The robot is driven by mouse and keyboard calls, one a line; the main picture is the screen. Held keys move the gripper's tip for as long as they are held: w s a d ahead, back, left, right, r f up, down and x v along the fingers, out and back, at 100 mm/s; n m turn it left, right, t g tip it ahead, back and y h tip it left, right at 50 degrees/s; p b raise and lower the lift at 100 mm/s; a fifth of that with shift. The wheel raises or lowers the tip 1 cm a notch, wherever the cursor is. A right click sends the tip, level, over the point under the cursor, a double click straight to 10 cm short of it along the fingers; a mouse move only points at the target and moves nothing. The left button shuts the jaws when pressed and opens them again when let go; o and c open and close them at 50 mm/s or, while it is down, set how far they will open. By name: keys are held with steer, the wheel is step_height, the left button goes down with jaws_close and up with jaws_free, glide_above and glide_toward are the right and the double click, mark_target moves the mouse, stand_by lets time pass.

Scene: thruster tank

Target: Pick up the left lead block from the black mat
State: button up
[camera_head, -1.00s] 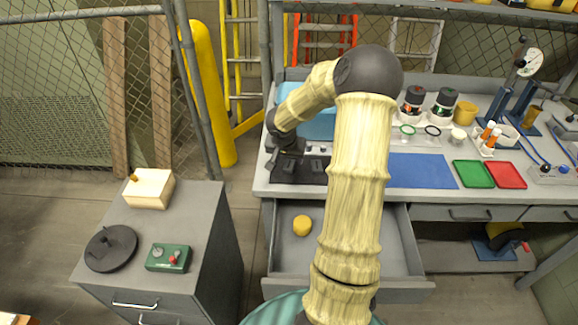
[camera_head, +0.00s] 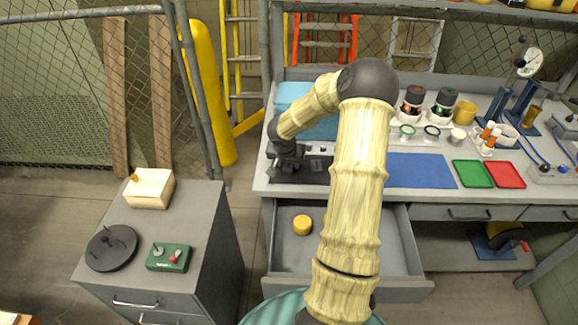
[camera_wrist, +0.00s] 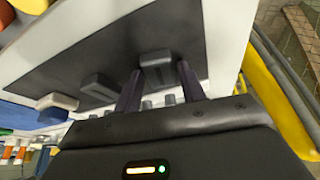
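The black mat (camera_head: 322,176) lies at the left end of the bench, and it also fills the middle of the wrist view (camera_wrist: 140,35). The left lead block (camera_wrist: 155,59) is a small dark grey block on the mat. A second similar grey block (camera_wrist: 98,85) lies to its left in the wrist view. My gripper (camera_head: 287,168) is low over the left part of the mat. In the wrist view its two dark fingers (camera_wrist: 159,75) are apart, lined up with the left lead block's two ends. I cannot tell whether they touch it. In the head view my gripper hides this block.
A light blue bin (camera_head: 300,97) stands behind the mat. A blue mat (camera_head: 420,171) lies to its right, with green (camera_head: 472,174) and red (camera_head: 506,175) trays beyond. Below, an open drawer (camera_head: 350,260) holds a yellow round object (camera_head: 302,225).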

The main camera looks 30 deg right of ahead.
mark_target(288, 166)
jaws_close()
step_height(288, 166, up, 10)
steer(key=shift+p, duration=0.3)
stand_by(0.6)
